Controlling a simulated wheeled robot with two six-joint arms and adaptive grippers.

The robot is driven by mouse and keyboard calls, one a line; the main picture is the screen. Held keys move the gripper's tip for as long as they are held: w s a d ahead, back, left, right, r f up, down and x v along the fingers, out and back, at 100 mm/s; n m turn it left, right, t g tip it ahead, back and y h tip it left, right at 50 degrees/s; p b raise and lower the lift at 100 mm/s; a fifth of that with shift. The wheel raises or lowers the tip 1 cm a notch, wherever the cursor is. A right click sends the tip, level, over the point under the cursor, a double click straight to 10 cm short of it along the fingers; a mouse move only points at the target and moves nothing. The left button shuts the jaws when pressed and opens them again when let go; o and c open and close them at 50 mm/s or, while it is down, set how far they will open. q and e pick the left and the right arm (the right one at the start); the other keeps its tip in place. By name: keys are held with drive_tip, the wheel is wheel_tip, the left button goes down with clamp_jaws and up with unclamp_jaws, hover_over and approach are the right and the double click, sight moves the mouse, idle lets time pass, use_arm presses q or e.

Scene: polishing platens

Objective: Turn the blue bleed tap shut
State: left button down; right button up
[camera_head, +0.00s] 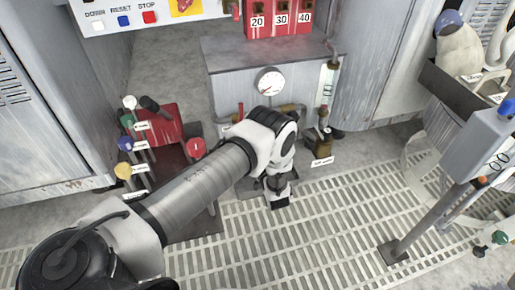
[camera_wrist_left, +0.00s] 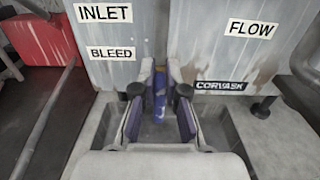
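The blue bleed tap (camera_wrist_left: 159,92) shows in the left wrist view, below the BLEED label (camera_wrist_left: 111,53) on a grey panel. My left gripper (camera_wrist_left: 160,76) has one finger on each side of the tap, with little room between the fingertips. I cannot tell whether the fingers press on it. In the head view my left gripper (camera_head: 278,190) points down in front of the grey cabinet (camera_head: 230,92), and the tap is hidden there. My right gripper is not in view.
A pressure gauge (camera_head: 269,81) and brass fittings (camera_head: 323,136) are close to my left wrist. A red unit (camera_head: 160,128) with several coloured knobs stands to the left. A grey box on a post (camera_head: 482,145) stands right. The grated floor (camera_head: 330,215) is mostly clear.

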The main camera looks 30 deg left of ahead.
use_arm(q)
drive_tip(key=shift+w+d+m, duration=0.1)
drive_tip(key=shift+m, duration=0.3)
drive_tip(key=shift+w+d+f+m+b, duration=0.25)
drive_tip(key=shift+f+m+b, duration=0.2)
drive_tip(key=shift+m, duration=2.45)
drive_tip(key=shift+w+d+f+m+b, duration=0.3)
drive_tip(key=shift+f+m+b, duration=0.1)
drive_tip(key=shift+m, duration=2.5)
drive_tip(key=shift+w+d+f+m+b, duration=0.25)
drive_tip(key=shift+f+m+b, duration=0.2)
drive_tip(key=shift+m, duration=2.45)
drive_tip(key=c, duration=1.2)
unclamp_jaws()
